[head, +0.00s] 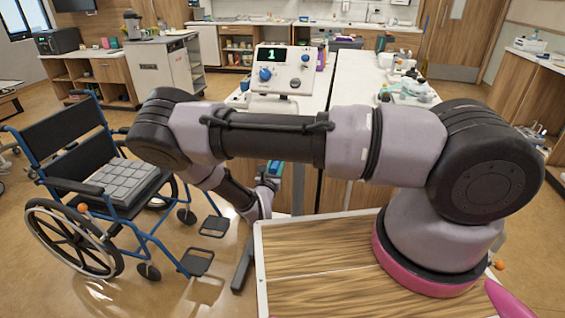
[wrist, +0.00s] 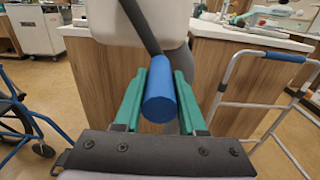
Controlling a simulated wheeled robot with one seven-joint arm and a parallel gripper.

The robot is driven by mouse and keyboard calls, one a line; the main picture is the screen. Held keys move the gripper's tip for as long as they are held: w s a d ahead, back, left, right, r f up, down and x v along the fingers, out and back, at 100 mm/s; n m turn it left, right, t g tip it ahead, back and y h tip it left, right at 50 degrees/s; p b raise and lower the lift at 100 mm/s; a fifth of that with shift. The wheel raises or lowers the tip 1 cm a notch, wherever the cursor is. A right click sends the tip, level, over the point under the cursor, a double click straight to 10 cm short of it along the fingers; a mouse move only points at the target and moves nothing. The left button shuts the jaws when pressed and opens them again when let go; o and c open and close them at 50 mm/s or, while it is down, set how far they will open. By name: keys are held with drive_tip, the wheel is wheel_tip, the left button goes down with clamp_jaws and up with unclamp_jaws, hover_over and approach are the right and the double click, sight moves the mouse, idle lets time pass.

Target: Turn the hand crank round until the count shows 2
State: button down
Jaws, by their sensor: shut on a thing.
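The hand crank shows in the wrist view as a blue cylindrical handle (wrist: 160,92) with a dark crank arm (wrist: 140,25) running up and to the left. My gripper (wrist: 158,85) has its green fingers on both sides of the blue handle and is shut on it. In the head view my gripper (head: 269,180) is low, at the front of the counter, partly hidden by my arm. The white count unit (head: 284,72) stands on the counter, and its display (head: 272,54) shows a green 1. The crank's mount is largely hidden in the head view.
A wheelchair (head: 95,190) with blue frame stands on the floor at the left. In the wrist view, a walking frame (wrist: 262,103) with a blue grip stands close at the right. The wooden counter front (wrist: 104,75) is behind the handle.

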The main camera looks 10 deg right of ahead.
drive_tip(key=shift+w+a+f, duration=0.2)
drive_tip(key=shift+a+f, duration=0.05)
drive_tip(key=shift+a, duration=0.2)
drive_tip(key=shift+w+a+f, duration=0.15)
drive_tip(key=shift+a+f, duration=0.05)
drive_tip(key=shift+a, duration=0.2)
drive_tip(key=shift+w+a+f, duration=0.15)
drive_tip(key=shift+w+a, duration=0.1)
drive_tip(key=shift+a, duration=0.55)
drive_tip(key=shift+w+a+f, duration=0.2)
drive_tip(key=shift+w+a, duration=0.1)
drive_tip(key=shift+a, duration=0.45)
drive_tip(key=shift+w+a+f, duration=0.15)
drive_tip(key=shift+w+a, duration=0.1)
drive_tip(key=shift+a, duration=0.55)
drive_tip(key=shift+w+a+r, duration=0.25)
drive_tip(key=shift+a, duration=0.5)
drive_tip(key=shift+w+a+r, duration=0.2)
drive_tip(key=shift+w+a, duration=0.1)
drive_tip(key=shift+a, duration=0.45)
drive_tip(key=shift+w+a+r, duration=0.25)
drive_tip(key=shift+a, duration=0.5)
drive_tip(key=shift+a+r, duration=0.1)
drive_tip(key=shift+w+a+r, duration=0.3)
drive_tip(key=shift+a+r, duration=0.5)
drive_tip(key=shift+w+a+r, duration=0.3)
drive_tip(key=shift+a+r, duration=0.5)
